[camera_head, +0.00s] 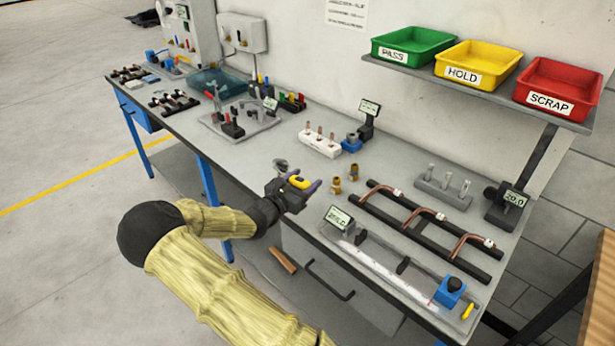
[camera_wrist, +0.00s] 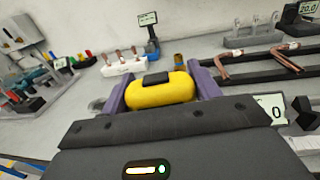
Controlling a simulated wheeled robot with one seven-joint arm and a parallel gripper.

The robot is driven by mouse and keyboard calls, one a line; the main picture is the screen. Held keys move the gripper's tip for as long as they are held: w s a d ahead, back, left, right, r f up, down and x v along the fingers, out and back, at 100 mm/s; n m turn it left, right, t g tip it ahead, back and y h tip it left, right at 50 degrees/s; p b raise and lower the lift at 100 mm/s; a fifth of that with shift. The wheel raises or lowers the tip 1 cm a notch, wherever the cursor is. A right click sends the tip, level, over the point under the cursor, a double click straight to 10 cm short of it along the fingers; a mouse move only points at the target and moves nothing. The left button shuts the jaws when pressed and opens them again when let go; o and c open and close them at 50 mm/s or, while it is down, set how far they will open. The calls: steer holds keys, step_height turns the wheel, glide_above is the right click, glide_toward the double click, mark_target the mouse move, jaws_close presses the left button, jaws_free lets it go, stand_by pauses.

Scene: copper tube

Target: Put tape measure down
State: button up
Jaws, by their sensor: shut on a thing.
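My gripper (camera_head: 299,187) is shut on the yellow tape measure (camera_head: 299,182), which has a dark patch on top. In the wrist view the tape measure (camera_wrist: 160,90) sits between the two purple fingers of my gripper (camera_wrist: 160,88). In the head view my gripper is near the front edge of the grey workbench (camera_head: 262,158). I cannot tell whether the tape measure touches the bench top.
Brass fittings (camera_head: 345,178), a white block with copper pieces (camera_head: 320,142) and a black rack with bent copper tubes (camera_head: 425,222) stand beyond and to the right. A measuring rail with a display (camera_head: 339,217) lies at the front right. Bare bench shows left of my gripper.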

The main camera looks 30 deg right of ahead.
steer(key=shift+s+a+f+n+t+y, duration=0.3)
steer(key=shift+s+a+f+n+t, duration=0.1)
steer(key=shift+a+t, duration=0.15)
steer(key=s+a+f+n+t+y, duration=0.3)
steer(key=a+f+n+t+y, duration=0.1)
steer(key=a+f+n+y, duration=0.2)
steer(key=s+a+f+n+t+y, duration=0.3)
steer(key=a+f+n+t+y, duration=0.1)
steer(key=a+f+y, duration=0.5)
steer(key=shift+s+f+n+t, duration=0.35)
steer(key=shift+f+n, duration=0.55)
steer(key=shift+f, duration=0.05)
